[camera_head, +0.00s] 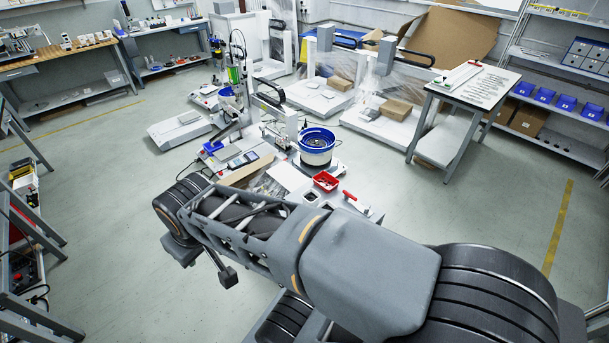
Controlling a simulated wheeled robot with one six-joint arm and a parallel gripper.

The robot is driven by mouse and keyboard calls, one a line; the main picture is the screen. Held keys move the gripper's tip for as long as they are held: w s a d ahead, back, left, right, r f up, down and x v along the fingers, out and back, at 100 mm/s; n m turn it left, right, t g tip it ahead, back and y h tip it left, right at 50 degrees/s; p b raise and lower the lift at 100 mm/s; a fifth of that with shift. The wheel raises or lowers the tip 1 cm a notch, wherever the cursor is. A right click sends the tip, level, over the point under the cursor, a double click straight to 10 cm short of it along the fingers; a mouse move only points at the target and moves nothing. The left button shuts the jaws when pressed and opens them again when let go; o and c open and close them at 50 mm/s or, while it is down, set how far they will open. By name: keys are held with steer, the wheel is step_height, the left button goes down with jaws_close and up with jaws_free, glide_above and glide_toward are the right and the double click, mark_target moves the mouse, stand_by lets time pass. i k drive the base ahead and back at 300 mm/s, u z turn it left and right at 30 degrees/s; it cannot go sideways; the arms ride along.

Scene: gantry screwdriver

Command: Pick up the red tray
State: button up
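The red tray (326,181) is a small, shallow open box with small dark items in it. It sits on the grey-white bench surface in the middle of the view, just in front of a blue-and-white round feeder bowl (317,147). My arm crosses the foreground below and in front of the tray. Its fingers cannot be made out, so my gripper is not seen and its distance to the tray cannot be told. No contact with the tray shows.
A red-handled tool (350,195) lies right of the tray. A gantry screwdriver machine (234,85) stands behind left. A white-topped table (473,86) stands back right, shelves with blue bins (567,103) beyond. Open floor (95,190) lies left, and more lies right.

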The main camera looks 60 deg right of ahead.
mark_target(326, 181)
steer(key=i, duration=2.65)
steer(key=z, duration=3.6)
steer(key=i, duration=0.45)
steer(key=u, duration=0.65)
